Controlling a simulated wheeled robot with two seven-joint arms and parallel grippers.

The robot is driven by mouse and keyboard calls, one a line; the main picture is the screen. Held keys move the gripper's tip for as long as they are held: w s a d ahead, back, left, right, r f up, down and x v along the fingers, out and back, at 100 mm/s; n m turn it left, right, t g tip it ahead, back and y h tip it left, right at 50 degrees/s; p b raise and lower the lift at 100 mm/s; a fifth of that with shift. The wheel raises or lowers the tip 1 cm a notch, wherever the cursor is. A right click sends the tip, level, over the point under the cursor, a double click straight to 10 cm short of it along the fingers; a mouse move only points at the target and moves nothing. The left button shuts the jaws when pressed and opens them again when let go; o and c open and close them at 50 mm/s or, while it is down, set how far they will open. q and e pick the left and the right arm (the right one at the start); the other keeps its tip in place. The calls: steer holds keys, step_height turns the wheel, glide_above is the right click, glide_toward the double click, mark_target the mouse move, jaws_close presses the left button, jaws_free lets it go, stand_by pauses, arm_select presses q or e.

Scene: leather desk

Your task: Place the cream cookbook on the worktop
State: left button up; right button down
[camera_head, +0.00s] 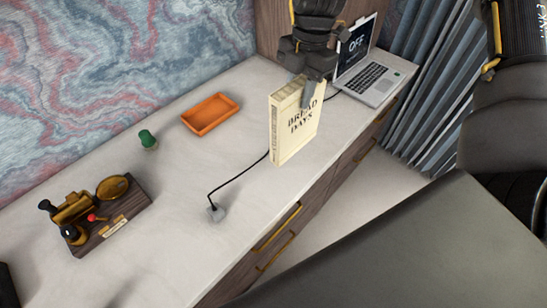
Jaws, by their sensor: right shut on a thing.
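The cream cookbook (297,127), with "BREAD DAYS" on its cover, is upright over the front right part of the pale worktop (170,235). My right gripper (309,92) comes down from the top and is shut on the book's upper edge. I cannot tell whether the book's bottom touches the worktop. My left gripper is not in view.
An open laptop (368,84) stands right of the book. An orange tray (211,127), a green object (148,140) and a wooden stand with brass parts (113,232) lie to the left. A black cable (236,177) runs behind the book. The front middle is mostly clear.

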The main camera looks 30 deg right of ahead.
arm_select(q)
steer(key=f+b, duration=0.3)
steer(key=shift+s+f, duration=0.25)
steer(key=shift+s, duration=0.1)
arm_select(e)
steer(key=s+d+f+n, duration=0.1)
steer(key=n, duration=0.5)
steer(key=d+f+n+h, duration=0.1)
steer(key=d+n, duration=0.1)
steer(key=n, duration=0.4)
steer(key=s+d+f+n+g+h, duration=0.1)
steer(key=n, duration=0.5)
steer(key=shift+s+d, duration=0.15)
steer(key=shift+s, duration=0.2)
arm_select(q)
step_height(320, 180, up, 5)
steer(key=p, duration=0.5)
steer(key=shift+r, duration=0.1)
arm_select(e)
steer(key=w+a+f, duration=0.4)
steer(key=w+f, duration=0.9)
steer(key=shift+w+a, duration=0.15)
